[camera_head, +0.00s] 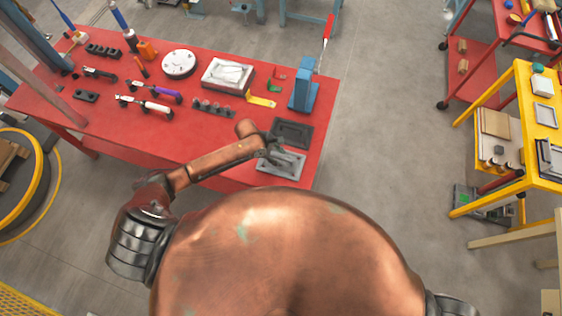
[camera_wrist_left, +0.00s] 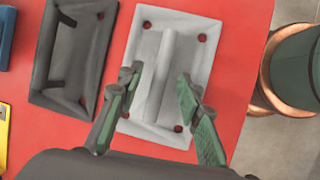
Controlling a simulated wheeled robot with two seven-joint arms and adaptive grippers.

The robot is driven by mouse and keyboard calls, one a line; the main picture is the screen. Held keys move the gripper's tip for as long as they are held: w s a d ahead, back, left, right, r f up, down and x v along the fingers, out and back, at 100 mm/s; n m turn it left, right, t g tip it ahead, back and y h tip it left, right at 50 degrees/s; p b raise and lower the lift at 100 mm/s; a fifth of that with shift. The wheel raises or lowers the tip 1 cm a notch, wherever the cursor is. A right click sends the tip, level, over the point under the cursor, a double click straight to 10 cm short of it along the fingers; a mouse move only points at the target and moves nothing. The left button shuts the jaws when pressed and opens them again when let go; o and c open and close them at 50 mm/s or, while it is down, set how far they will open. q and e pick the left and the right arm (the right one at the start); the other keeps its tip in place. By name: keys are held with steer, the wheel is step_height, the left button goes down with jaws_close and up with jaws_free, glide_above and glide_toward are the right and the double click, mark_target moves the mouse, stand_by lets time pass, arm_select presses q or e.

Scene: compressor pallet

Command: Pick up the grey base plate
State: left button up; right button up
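The grey base plate (camera_head: 292,168) lies flat on the red table near its front right corner. In the left wrist view the grey base plate (camera_wrist_left: 188,30) is light grey, with a raised bar along its middle and holes at its corners. My left gripper (camera_head: 274,150) is over this plate. In the left wrist view my left gripper (camera_wrist_left: 157,80) is open, with one finger on each side of the raised bar and visible gaps to it. I cannot tell how far the fingertips are above the plate. My right gripper is not in view.
A dark plate (camera_head: 293,132) lies just behind the grey one; it also shows in the left wrist view (camera_wrist_left: 78,48). A blue stand (camera_head: 304,92) is farther back on the red table (camera_head: 215,135). Tools and a white tray (camera_head: 228,74) lie to the left.

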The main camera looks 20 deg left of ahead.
arm_select(q)
steer(key=shift+x, duration=0.8)
steer(key=shift+c, duration=0.3)
jaws_close()
steer(key=shift+w+d, duration=0.1)
